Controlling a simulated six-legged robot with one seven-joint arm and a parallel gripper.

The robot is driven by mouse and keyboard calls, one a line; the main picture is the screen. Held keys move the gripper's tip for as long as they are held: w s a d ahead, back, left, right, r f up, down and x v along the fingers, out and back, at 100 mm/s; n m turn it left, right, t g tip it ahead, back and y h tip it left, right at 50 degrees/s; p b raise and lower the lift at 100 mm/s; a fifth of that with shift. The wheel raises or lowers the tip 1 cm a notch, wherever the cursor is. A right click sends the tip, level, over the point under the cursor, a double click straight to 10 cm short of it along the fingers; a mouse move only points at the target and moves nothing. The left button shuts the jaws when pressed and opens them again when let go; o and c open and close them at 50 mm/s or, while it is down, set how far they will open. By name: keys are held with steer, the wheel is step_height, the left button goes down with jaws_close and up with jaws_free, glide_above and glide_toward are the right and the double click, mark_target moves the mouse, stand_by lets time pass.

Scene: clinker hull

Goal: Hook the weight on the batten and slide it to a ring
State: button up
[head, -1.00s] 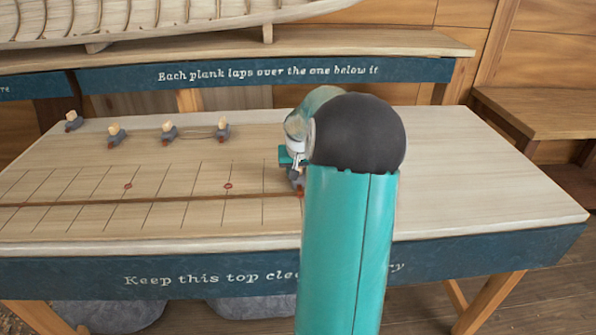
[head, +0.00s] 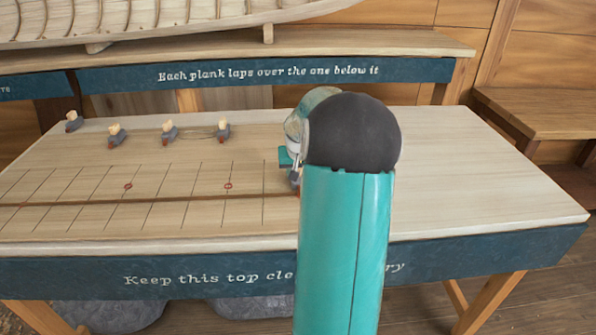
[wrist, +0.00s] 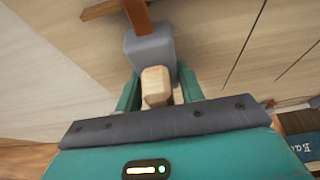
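A grey weight (wrist: 150,50) with a pale wooden knob and a red-brown hook sits between the fingers of my gripper (wrist: 160,85) in the wrist view. The fingers flank the knob closely and appear shut on it. The hook reaches the red-brown batten (wrist: 110,8); whether it is seated around it I cannot tell. In the head view my gripper (head: 293,160) is at the batten's right end, partly hidden by my arm. The batten (head: 150,200) runs left across the ruled table. Two red rings are marked above it, a left ring (head: 128,186) and a right ring (head: 228,186).
Several similar weights (head: 168,132) stand along the table's back left. The table (head: 470,180) is bare to the right of my arm. A bench with a wooden hull (head: 170,12) stands behind, and another bench (head: 540,105) at the right.

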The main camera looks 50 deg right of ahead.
steer(key=o, duration=0.5)
steer(key=v, duration=1.3)
steer(key=shift+r, duration=0.4)
steer(key=shift+a, duration=0.1)
step_height(320, 180, up, 7)
